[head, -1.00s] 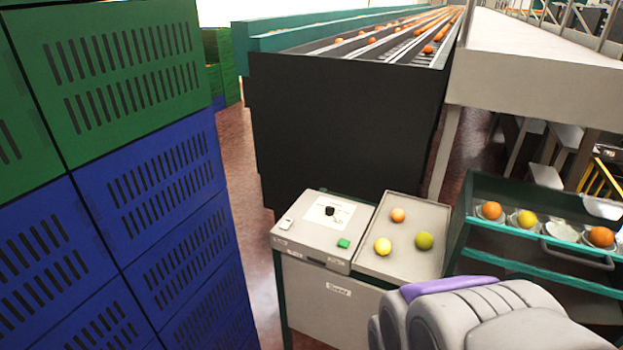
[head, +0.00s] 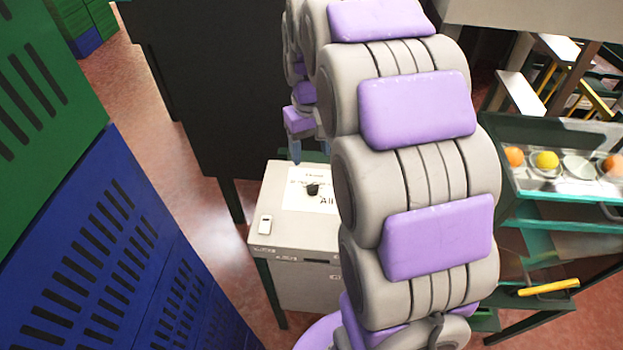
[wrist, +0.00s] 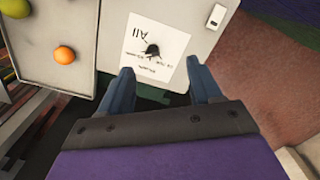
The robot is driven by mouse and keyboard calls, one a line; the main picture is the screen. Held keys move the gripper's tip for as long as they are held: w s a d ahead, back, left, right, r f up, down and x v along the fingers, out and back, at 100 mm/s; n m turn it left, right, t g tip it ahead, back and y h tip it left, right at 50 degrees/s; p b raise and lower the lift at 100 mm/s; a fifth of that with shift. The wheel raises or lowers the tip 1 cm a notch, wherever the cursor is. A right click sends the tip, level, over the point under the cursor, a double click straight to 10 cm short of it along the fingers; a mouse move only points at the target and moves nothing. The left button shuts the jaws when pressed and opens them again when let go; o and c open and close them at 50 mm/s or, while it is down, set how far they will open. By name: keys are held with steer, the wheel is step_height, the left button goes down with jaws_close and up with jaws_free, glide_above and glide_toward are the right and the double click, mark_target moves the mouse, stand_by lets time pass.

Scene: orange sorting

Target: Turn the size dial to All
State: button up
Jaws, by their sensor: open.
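The size dial (head: 312,189) is a small black knob on a white label on top of a light grey control box (head: 265,235). The label's "All" mark shows at the dial's lower right in the head view. In the wrist view the dial (wrist: 152,51) stands beyond my gripper (wrist: 160,82), with "All" at its upper left. My gripper is open and empty, its two blue fingers apart, short of the dial and over the label's near edge. In the head view my arm hides the box's right part and most of the gripper; one fingertip (head: 296,152) shows behind the dial.
A white switch (head: 265,224) sits on the box's left corner. A tray (wrist: 45,65) with an orange and a green fruit adjoins the box. Blue and green crates (head: 110,230) stand at left, the dark conveyor side (head: 215,85) behind. A fruit rack (head: 565,165) stands at right.

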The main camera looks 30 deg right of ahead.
glide_above(313, 185)
steer(key=f, duration=0.1)
step_height(313, 185, down, 17)
steer(key=b, duration=0.3)
steer(key=shift+w+f, duration=0.1)
steer(key=shift+f, duration=0.1)
steer(key=c, duration=1)
steer(key=shift+c, duration=0.2)
